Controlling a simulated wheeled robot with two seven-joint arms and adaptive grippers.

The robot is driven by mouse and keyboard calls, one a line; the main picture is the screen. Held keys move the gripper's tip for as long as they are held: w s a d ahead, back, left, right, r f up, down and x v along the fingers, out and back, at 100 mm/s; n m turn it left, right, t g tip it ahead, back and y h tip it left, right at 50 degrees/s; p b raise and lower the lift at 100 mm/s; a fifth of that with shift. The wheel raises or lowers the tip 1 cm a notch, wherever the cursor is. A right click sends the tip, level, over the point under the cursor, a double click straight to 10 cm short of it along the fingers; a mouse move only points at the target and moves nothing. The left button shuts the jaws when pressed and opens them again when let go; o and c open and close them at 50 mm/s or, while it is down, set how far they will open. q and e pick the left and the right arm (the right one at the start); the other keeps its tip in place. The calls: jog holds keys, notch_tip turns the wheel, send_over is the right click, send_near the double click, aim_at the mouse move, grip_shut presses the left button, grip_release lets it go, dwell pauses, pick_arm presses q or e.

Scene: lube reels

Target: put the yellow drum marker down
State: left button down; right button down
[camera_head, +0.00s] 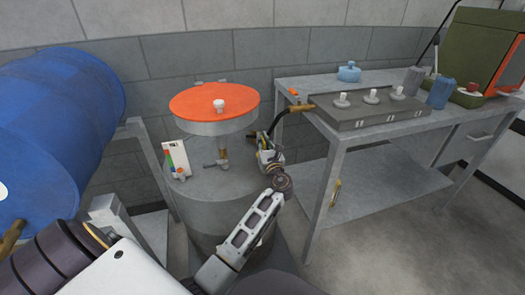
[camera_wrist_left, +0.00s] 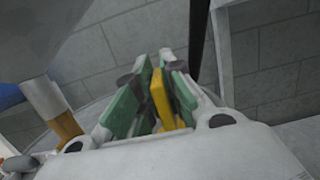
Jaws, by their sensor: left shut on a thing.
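My left gripper (camera_head: 266,143) is over the right edge of the grey drum's top (camera_head: 195,190), just right of the orange-topped unit. It is shut on the yellow drum marker. In the left wrist view the marker (camera_wrist_left: 160,98) is a thin yellow piece standing between the green finger pads (camera_wrist_left: 154,95). In the head view the marker is mostly hidden by the fingers. I cannot tell whether it touches the drum top. My right gripper is in neither view.
An orange disc (camera_head: 215,98) on a brass-fitted stem stands over the drum. A white card with coloured marks (camera_head: 175,160) stands at the drum's left. A blue drum (camera_head: 62,120) lies at left. A grey bench (camera_head: 300,84) with a manifold box (camera_head: 368,110) stands close at right.

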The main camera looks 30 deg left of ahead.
pick_arm(q)
jog(key=shift+f+b, duration=0.3)
jog(key=shift+f, duration=0.8)
jog(key=shift+f+b, duration=0.45)
jog(key=shift+f, duration=0.35)
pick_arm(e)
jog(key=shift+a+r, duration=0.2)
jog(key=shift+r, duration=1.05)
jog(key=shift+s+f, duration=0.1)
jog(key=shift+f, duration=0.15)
pick_arm(q)
jog(key=c, duration=1.5)
grip_release()
